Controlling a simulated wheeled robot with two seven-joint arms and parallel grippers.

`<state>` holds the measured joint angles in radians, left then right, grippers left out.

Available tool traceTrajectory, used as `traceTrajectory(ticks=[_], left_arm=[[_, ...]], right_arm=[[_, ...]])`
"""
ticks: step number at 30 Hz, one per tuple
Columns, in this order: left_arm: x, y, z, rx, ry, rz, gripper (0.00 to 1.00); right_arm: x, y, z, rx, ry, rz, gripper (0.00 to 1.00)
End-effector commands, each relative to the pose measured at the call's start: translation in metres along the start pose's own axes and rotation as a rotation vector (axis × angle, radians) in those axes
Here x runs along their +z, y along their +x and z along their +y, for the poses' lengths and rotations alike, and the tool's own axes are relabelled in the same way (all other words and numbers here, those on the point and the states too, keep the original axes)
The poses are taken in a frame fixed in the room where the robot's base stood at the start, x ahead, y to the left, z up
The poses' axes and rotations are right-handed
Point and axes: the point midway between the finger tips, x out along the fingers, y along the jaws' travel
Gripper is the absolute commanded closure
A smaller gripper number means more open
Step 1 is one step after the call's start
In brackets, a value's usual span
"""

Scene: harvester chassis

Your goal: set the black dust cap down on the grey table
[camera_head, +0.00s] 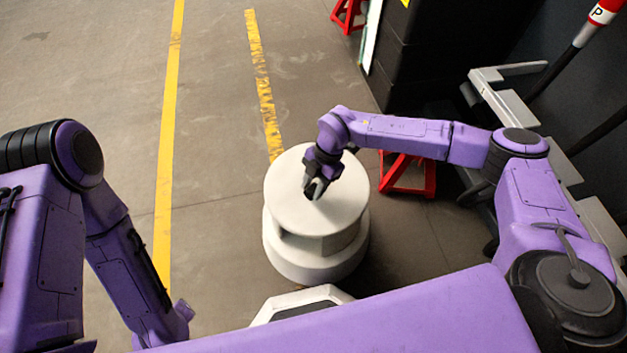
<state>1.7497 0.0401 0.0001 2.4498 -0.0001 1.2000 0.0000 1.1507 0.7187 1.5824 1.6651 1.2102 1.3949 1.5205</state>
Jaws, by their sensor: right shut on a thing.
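My right gripper (315,187) is near the middle of the view, at the end of the arm reaching in from the right. It points down and is shut on a small dark thing, the black dust cap, mostly hidden by the dark fingers; its shape is hard to make out. I cannot make out a grey table with certainty. My left arm hangs at the left, and its fingers do not show clearly.
Dark machinery with grey metal steps (508,104) stands at the right. A red stand (408,176) is on the floor behind my right forearm, and another red stand (347,14) is at the top. Open concrete floor with yellow lines (168,150) lies to the left.

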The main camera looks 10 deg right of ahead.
Motion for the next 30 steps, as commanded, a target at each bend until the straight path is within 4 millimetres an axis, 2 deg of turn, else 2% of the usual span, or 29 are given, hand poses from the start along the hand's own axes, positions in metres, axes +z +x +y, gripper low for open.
traceTrajectory(ticks=[4, 20, 21, 23, 30], left_arm=[[0.0019, 0.0045, 0.0004, 0.000, 0.000, 0.000, 0.43], [0.0019, 0.0045, 0.0004, 0.000, 0.000, 0.000, 0.43], [0.0018, 0.0043, 0.0004, 0.000, 0.000, 0.000, 0.43], [0.0018, 0.0044, 0.0004, 0.000, 0.000, 0.000, 0.43], [0.0018, 0.0044, 0.0004, 0.000, 0.000, 0.000, 0.43]], right_arm=[[0.0031, 0.0083, 0.0002, 0.001, -0.002, 0.000, 1.00], [0.0043, 0.0110, 0.0003, 0.001, -0.002, 0.000, 1.00], [0.0042, 0.0106, 0.0004, 0.001, -0.002, 0.000, 0.49], [0.0042, 0.0106, 0.0004, 0.001, -0.002, 0.000, 0.32], [0.0043, 0.0105, 0.0003, 0.001, -0.002, 0.000, 0.32]])
